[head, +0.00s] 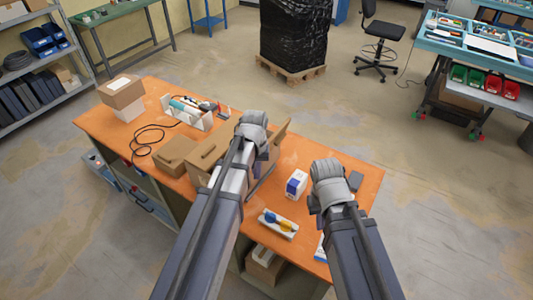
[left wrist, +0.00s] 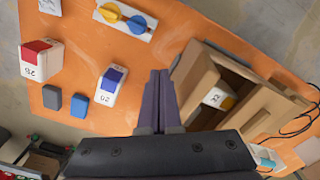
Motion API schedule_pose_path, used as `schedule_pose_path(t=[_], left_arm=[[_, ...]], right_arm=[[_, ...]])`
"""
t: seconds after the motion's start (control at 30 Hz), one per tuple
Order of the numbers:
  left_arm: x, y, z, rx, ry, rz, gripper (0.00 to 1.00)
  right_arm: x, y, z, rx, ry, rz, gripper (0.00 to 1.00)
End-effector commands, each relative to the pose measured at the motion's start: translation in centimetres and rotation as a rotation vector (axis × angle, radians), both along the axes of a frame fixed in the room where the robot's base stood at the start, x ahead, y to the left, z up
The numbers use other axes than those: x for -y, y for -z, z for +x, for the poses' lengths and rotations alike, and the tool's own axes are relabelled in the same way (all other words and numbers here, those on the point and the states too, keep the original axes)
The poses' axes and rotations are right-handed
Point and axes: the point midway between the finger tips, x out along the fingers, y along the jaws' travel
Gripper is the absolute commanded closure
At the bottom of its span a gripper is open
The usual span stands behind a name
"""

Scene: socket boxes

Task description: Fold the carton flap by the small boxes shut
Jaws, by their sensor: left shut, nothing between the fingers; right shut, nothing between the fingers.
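An open brown carton (head: 205,158) stands on the bench, partly hidden by my left arm. In the left wrist view the open carton (left wrist: 235,75) holds a white and yellow box (left wrist: 218,98). The carton flap by the small boxes (left wrist: 192,72) is raised along the carton's left side there; its exact angle is unclear. My left gripper (left wrist: 160,78) is shut and empty, just outside this flap; contact cannot be told. Small boxes include a blue and white box (head: 297,184), also in the left wrist view (left wrist: 109,86). My right gripper (head: 316,204) is shut and empty to their right.
The orange bench (head: 340,160) also holds a tray with a yellow and a blue knob (head: 278,223), a closed brown box (head: 175,155), a black cable (head: 146,138) and a white holder of tools (head: 190,113). A red and white box (left wrist: 40,60) stands farther off.

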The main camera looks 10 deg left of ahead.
Motion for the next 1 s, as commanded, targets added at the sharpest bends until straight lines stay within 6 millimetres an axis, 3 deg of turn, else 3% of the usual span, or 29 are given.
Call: schedule_pose_path(t=[0.47,1.0], left_arm=[[-0.1,0.0,0.1,0.000,0.000,0.000,1.00],[-5.6,-1.1,2.1,0.000,-0.002,0.000,1.00]], right_arm=[[0.0,0.0,0.0,0.000,0.000,0.000,1.00],[0.0,-1.1,0.0,0.000,0.000,0.000,1.00]])
